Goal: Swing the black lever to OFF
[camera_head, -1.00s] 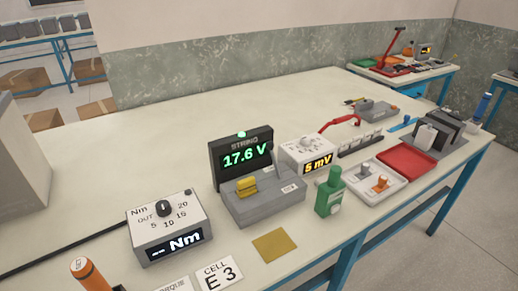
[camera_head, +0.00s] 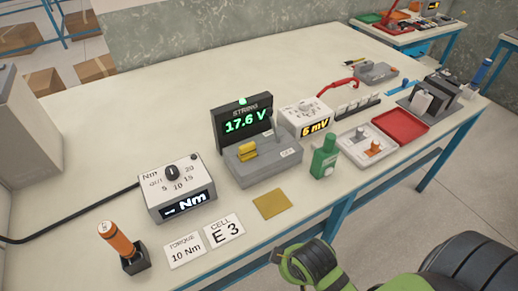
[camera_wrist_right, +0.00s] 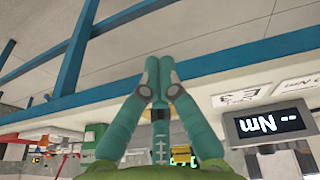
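A grey switch box (camera_head: 265,170) stands in front of the dark STRING display (camera_head: 243,127), which reads 17.6 V. A yellow handle (camera_head: 247,150) sits on its left part and a grey upright piece (camera_head: 281,130) on its right. I cannot make out a clearly black lever or an OFF mark. Parts of my right arm, green and black, enter the head view at the bottom right. In the right wrist view my right gripper (camera_wrist_right: 159,68) has its teal fingertips together with nothing visible between them, near the bench's front edge. My left gripper is not in view.
A torque box (camera_head: 177,190), an orange-handled driver (camera_head: 116,240) in a black stand, label cards and a yellow plate (camera_head: 272,204) stand at left and front. A green bottle (camera_head: 323,160), a meter (camera_head: 303,118) and a red tray (camera_head: 400,134) stand right.

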